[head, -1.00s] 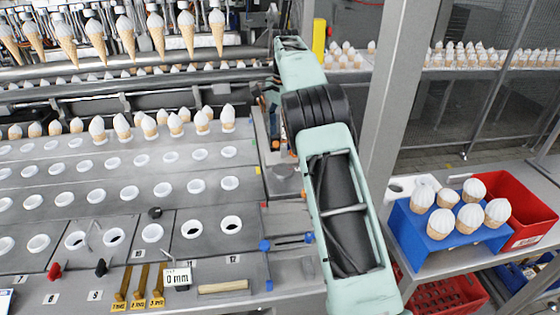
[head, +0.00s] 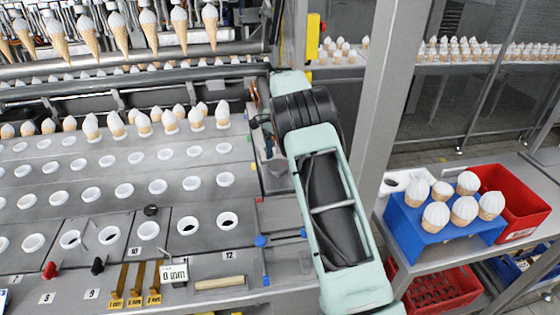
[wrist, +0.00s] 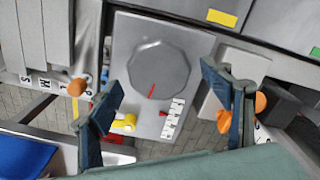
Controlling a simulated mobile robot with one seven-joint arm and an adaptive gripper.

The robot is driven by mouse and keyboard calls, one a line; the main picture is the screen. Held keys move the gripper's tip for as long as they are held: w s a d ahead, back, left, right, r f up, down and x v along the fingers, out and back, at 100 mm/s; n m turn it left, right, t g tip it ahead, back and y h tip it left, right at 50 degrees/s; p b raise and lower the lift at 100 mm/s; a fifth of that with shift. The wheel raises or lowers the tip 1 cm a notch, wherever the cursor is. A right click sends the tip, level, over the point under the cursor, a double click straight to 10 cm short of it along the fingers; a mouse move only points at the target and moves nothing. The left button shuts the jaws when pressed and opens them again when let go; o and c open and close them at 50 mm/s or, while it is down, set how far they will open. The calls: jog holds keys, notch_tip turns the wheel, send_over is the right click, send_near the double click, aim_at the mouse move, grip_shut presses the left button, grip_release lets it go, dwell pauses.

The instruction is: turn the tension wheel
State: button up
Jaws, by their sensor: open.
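In the wrist view, a grey many-sided wheel (wrist: 158,70) with a red mark at its lower edge sits on a grey panel (wrist: 125,40). I take it to be the tension wheel. A small white scale (wrist: 173,117) with a red pointer is at its lower right. My gripper (wrist: 160,78) is open, with one blue finger to the left of the wheel and one to the right. The fingers appear apart from the wheel, and no contact shows. In the head view the gripper and the wheel are hidden behind my arm.
In the head view, a grey post (head: 385,100) stands right of my arm. A blue stand (head: 445,228) with several cones and a red bin (head: 515,200) are on the right. A holed cone plate (head: 110,175) fills the left.

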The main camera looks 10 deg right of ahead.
jog(key=shift+c, duration=0.5)
jog(key=c, duration=1)
jog(key=shift+r, duration=0.1)
jog(key=n+p, duration=0.1)
jog(key=n, duration=0.3)
jog(key=shift+w+a, duration=0.1)
jog(key=shift+w, duration=0.05)
jog(key=n+p, duration=0.1)
jog(key=n, duration=0.4)
jog(key=shift+w+a+n, duration=0.1)
jog(key=shift+a+n, duration=0.05)
jog(key=shift+n, duration=0.15)
jog(key=n, duration=0.4)
jog(key=shift+a, duration=0.15)
jog(key=shift+a+n, duration=0.15)
jog(key=shift+n, duration=2.55)
